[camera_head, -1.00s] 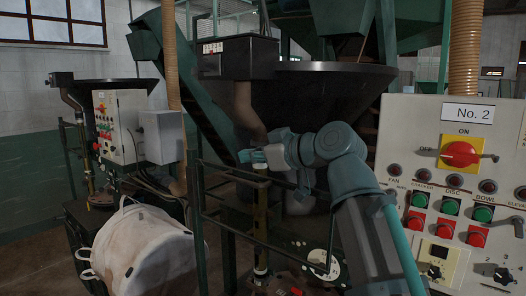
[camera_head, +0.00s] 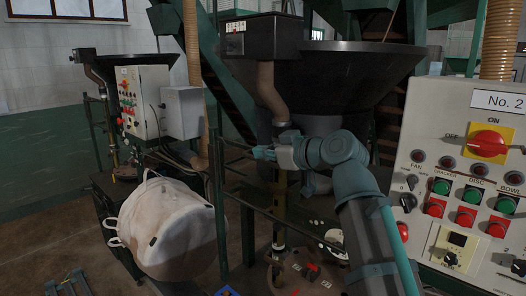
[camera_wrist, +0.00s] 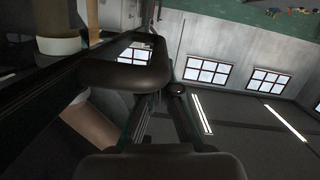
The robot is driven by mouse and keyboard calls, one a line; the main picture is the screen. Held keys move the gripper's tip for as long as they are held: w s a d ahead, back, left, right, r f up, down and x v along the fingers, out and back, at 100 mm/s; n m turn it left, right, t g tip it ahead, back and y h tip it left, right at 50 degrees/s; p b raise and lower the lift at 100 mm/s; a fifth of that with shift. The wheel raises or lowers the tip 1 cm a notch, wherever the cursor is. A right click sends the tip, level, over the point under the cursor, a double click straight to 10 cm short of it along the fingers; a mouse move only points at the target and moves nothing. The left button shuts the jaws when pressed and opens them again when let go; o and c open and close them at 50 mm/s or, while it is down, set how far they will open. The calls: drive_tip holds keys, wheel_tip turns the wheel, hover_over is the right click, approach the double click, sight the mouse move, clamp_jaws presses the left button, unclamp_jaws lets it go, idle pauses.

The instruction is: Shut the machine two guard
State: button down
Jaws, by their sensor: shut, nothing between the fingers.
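Machine two has a dark wide hopper (camera_head: 345,75) in the head view, with a "No. 2" control panel (camera_head: 455,150) at the right. A dark green railing (camera_head: 219,200) with an upright post and horizontal bars stands in front of it and looks like the guard; whether it is open or shut is unclear. My gripper (camera_head: 264,153) is shut and empty, at the height of the upper bar and overlapping it in the picture. I cannot tell whether they touch. The wrist view shows dark rounded parts close up and does not settle this.
A brown pipe (camera_head: 270,95) drops behind my gripper.

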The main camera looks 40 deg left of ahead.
wheel_tip(320, 180, down, 41)
drive_tip(key=b, duration=2.6)
drive_tip(key=shift+s+d, duration=0.1)
drive_tip(key=shift+r, duration=0.1)
